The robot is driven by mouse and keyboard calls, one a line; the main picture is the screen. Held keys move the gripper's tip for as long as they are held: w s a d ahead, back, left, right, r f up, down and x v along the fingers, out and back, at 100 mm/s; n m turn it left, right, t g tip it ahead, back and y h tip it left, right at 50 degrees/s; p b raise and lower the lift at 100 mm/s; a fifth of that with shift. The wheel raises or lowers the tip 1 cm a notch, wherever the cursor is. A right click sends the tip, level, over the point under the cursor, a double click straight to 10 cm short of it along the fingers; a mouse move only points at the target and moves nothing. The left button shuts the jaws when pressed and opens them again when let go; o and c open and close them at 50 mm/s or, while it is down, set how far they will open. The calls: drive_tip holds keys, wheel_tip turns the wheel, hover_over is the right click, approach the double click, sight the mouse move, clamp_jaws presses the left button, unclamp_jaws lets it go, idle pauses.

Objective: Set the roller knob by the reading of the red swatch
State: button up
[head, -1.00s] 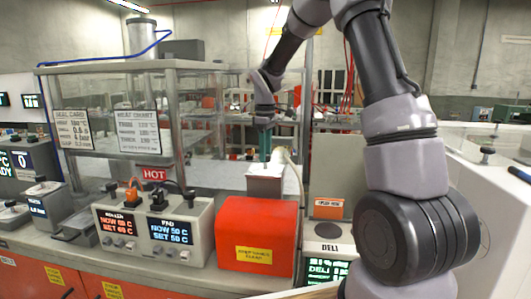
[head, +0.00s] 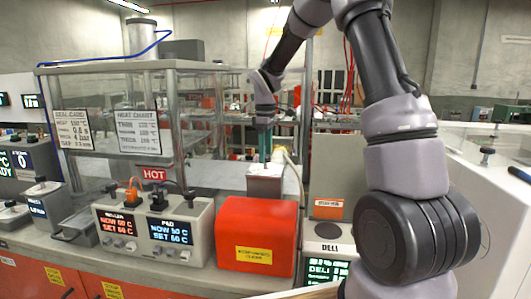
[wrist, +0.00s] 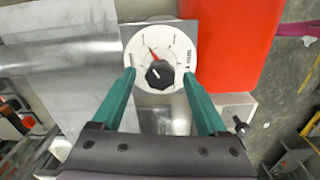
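My gripper (wrist: 158,74) has its two green fingers spread apart, with nothing between their tips. In the wrist view it points at a round white dial (wrist: 180,50) with a red needle and a black central knob; "mm" is marked on its right side. In the head view my gripper (head: 265,148) hangs just above a small box (head: 264,184) behind the red block. The control box (head: 152,229) at the left has a display headed ROLLER (head: 115,227), seemingly showing 60 C, and one for PAD. An orange knob (head: 133,190) stands on its top. I cannot make out a red swatch.
A red block (head: 257,225) with a yellow label stands in front of the small box. A HEAT CHART sign (head: 139,132) and another sign hang on the clear guard. A red HOT label (head: 154,175) is above the control box. A DELI unit (head: 327,268) stands at right.

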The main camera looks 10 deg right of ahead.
drive_tip(key=shift+r, duration=0.1)
wheel_tip(320, 180, up, 11)
drive_tip(key=shift+f, duration=0.2)
drive_tip(key=shift+r, duration=0.1)
idle(0.4)
drive_tip(key=s+d+r+m+t, duration=0.2)
drive_tip(key=s+m, duration=0.3)
drive_tip(key=s, duration=0.4)
drive_tip(key=s+d+r+m+t+y, duration=0.1)
drive_tip(key=s+d+r+m+t, duration=0.1)
drive_tip(key=s+m, duration=0.3)
drive_tip(key=s+d+r+m+t+y, duration=0.1)
drive_tip(key=s+m, duration=0.4)
drive_tip(key=s, duration=0.9)
drive_tip(key=shift+d+r+m+t, duration=0.4)
drive_tip(key=shift+r+t, duration=0.35)
drive_tip(key=shift+t, duration=0.35)
